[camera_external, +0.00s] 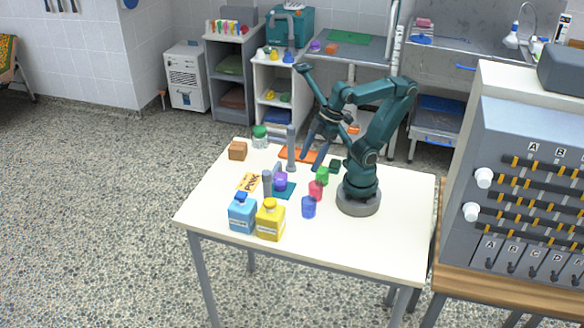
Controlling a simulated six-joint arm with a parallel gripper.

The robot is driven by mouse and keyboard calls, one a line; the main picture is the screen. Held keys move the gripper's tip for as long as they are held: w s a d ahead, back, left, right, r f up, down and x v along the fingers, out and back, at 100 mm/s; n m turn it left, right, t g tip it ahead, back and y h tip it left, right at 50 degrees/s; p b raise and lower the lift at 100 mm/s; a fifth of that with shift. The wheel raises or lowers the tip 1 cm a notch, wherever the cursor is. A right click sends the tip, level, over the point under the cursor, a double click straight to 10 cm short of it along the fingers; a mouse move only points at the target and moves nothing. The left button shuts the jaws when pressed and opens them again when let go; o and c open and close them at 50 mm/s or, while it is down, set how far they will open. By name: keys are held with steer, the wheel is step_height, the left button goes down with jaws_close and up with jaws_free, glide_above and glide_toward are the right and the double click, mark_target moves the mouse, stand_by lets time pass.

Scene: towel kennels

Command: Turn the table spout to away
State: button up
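A tall grey post (291,150) stands upright at the back middle of the table (215,200). A shorter grey upright piece (267,184) stands nearer the front, beside a purple item. I cannot tell for sure which of these is the table spout, or which way its outlet faces. My gripper (312,163) points down to the right of the tall post, above the back of the table near an orange mat (296,154). Its two dark fingers look spread apart with nothing between them. It appears apart from the post.
A blue bottle (241,213) and a yellow bottle (270,220) stand at the front left. Red (315,191), blue (308,207) and green (322,175) items stand before my base. A brown block (237,151) and green-lidded jar (260,137) are at the back left. The front right is clear.

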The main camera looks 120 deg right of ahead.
steer(key=w+d+r+g, duration=0.2)
steer(key=w+r, duration=0.3)
steer(key=w, duration=0.1)
steer(key=g, duration=0.3)
glide_above(266, 173)
steer(key=shift+m, duration=0.3)
step_height(266, 173, down, 4)
steer(key=shift+s+f, duration=0.1)
steer(key=shift+f, duration=2.75)
jaws_close()
